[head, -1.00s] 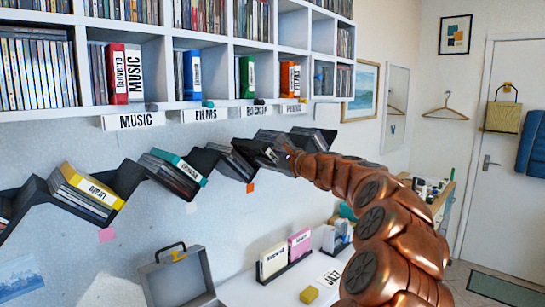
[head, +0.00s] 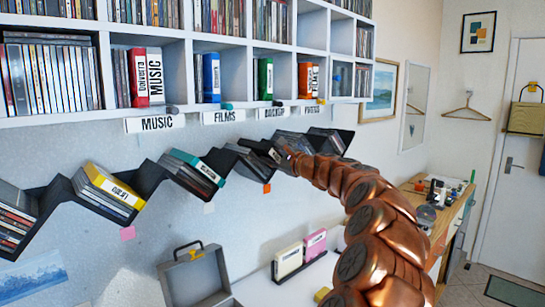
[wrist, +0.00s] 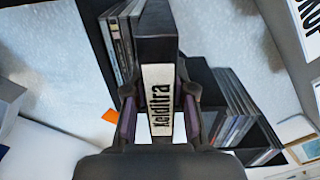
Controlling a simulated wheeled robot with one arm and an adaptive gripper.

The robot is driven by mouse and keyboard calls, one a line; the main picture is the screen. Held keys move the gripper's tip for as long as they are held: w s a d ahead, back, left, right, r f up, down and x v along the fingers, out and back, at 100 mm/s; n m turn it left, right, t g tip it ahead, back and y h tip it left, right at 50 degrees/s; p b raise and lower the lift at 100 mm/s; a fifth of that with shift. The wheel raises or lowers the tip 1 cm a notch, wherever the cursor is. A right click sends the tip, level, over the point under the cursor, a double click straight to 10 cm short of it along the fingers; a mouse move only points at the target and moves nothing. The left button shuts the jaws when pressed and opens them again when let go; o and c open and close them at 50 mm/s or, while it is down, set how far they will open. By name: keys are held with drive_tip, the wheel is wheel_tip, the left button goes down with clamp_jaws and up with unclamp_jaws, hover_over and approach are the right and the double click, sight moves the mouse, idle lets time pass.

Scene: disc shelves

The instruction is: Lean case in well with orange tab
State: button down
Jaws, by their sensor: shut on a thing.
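My gripper (wrist: 160,118) is shut on a black case (wrist: 168,38) with a white spine label reading "Xelditra". In the head view the case (head: 262,151) is dark and small, held at the zigzag rack, partly hidden by my arm. The orange tab (head: 267,188) is on the wall just under the rack's well there; it also shows in the wrist view (wrist: 108,116), left of the gripper. Dark cases (head: 238,158) lean in the well just left of the held case. In the wrist view, cases stand on both sides of it. Whether it touches the rack cannot be told.
Other wells hold yellow-topped cases (head: 110,190) and teal-topped cases (head: 196,167); a pink tab (head: 127,233) marks one. The cubby shelf (head: 190,105) hangs close above. An open grey box (head: 195,275) and upright cases (head: 288,262) stand below.

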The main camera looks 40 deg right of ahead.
drive_tip(key=c, duration=0.9)
unclamp_jaws()
drive_tip(key=s, duration=1.2)
drive_tip(key=shift+a, duration=0.2)
